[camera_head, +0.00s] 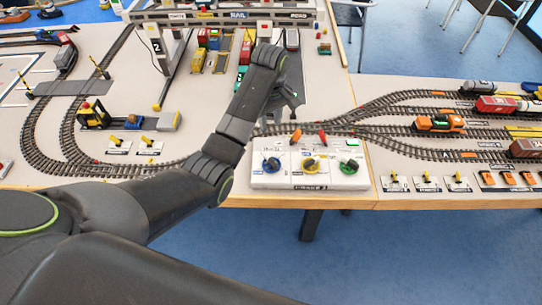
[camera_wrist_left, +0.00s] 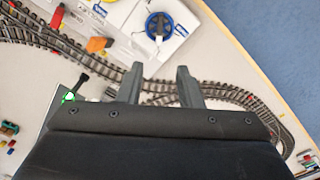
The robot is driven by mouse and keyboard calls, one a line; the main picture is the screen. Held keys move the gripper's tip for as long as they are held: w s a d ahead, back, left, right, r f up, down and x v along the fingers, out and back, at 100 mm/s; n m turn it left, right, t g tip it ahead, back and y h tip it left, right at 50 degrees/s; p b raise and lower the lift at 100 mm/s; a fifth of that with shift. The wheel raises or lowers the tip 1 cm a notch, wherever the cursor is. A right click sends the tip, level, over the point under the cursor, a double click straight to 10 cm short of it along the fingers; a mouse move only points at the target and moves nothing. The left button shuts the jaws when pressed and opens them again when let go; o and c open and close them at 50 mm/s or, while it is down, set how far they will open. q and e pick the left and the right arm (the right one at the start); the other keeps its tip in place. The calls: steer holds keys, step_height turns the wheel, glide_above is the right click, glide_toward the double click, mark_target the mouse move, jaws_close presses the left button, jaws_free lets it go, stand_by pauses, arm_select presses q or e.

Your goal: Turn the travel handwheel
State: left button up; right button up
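A white control box (camera_head: 260,182) at the front edge of the table carries a blue-ringed handwheel (camera_head: 272,165), a yellow-ringed one (camera_head: 309,164) and a green-ringed one (camera_head: 349,166). Their labels are too small to read, so I cannot tell which is the travel handwheel. My left gripper (camera_head: 291,112) is beyond the box, partly hidden by its own arm. In the left wrist view its two fingers (camera_wrist_left: 158,76) are apart with nothing between them. A blue handwheel (camera_wrist_left: 157,27) shows past the fingertips, apart from them. My right gripper is not in view.
A gantry crane (camera_head: 235,16) spans the tracks at the back. An orange lever (camera_head: 296,135) and a red one (camera_head: 323,136) stand behind the box. Tracks with an orange locomotive (camera_head: 438,122) lie to the right. Blue floor is free in front.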

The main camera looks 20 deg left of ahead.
arm_select(q)
steer(key=b, duration=0.4)
glide_toward(271, 159)
step_height(271, 159, down, 9)
steer(key=shift+r+p, duration=0.1)
steer(key=shift+p, duration=0.3)
jaws_close()
